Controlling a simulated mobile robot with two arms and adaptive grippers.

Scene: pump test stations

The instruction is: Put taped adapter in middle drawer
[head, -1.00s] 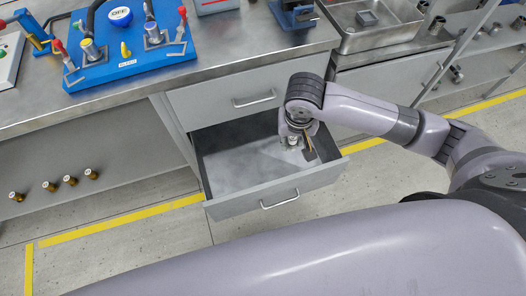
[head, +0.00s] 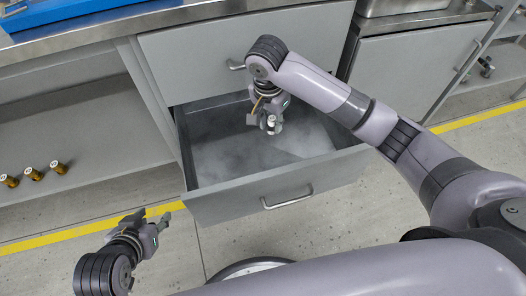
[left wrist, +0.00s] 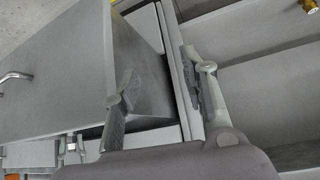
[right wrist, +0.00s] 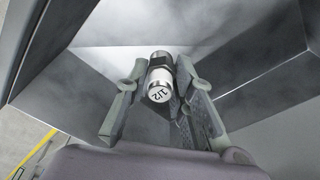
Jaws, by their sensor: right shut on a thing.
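The open drawer (head: 250,200) is pulled out below a shut drawer, and its visible floor is bare. My right gripper (head: 269,124) points down over the open drawer, toward its back. It is shut on a small metal adapter (right wrist: 160,78) with a dark band, a white band and an end face marked 1/2. The adapter also shows small in the head view (head: 271,121). In the right wrist view it is between the fingers, with drawer walls around. My left gripper (head: 147,222) is open and empty, left of the drawer front; its fingers also show in the left wrist view (left wrist: 165,90).
The shut upper drawer (head: 200,55) is under the bench top (head: 150,25). A yellow floor line (head: 90,231) runs below the shelf. The floor before the drawer is mostly clear.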

